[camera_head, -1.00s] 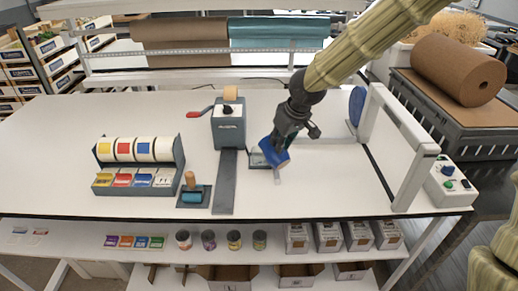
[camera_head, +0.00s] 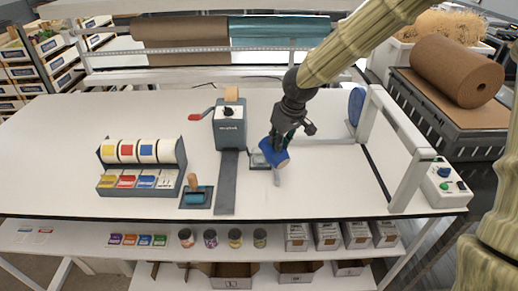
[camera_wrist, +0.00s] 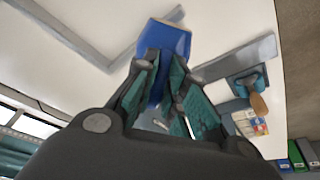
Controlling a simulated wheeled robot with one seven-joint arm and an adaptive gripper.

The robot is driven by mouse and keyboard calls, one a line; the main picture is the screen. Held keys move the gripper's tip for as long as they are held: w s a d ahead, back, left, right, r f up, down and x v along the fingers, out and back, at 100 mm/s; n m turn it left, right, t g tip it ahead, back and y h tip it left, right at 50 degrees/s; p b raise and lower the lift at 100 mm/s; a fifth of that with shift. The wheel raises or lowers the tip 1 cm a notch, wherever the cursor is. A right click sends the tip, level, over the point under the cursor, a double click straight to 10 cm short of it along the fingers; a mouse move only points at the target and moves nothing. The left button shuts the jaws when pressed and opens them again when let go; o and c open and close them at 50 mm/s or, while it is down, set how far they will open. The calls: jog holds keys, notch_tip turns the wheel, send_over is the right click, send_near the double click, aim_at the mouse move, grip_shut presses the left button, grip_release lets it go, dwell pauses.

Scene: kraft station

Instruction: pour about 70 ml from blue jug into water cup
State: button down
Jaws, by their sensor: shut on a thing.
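The blue jug (camera_head: 274,154) is held tilted in my gripper (camera_head: 281,141), low over the middle of the white table. In the wrist view the jug (camera_wrist: 172,38) lies between the fingers of my gripper (camera_wrist: 163,76), which are shut on it. A small pale, translucent shape (camera_head: 277,178) shows just below the jug in the head view. It may be the water cup or falling water; I cannot tell which. The liquid level is not visible.
A grey dispenser (camera_head: 229,125) with a long grey plate stands left of the jug. A tape rack (camera_head: 140,165) and a blue roller (camera_head: 197,196) are farther left. A white frame (camera_head: 410,165) and control box (camera_head: 443,186) stand right. The table's far left is clear.

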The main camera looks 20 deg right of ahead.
jog(key=shift+w+a+r+g+p, duration=0.25)
jog(key=shift+w+r+g+p, duration=0.35)
jog(key=shift+p, duration=1.35)
jog(key=shift+w+r+g+h+p, duration=0.1)
jog(key=shift+w+g+h+p, duration=0.2)
jog(key=shift+p, duration=1.3)
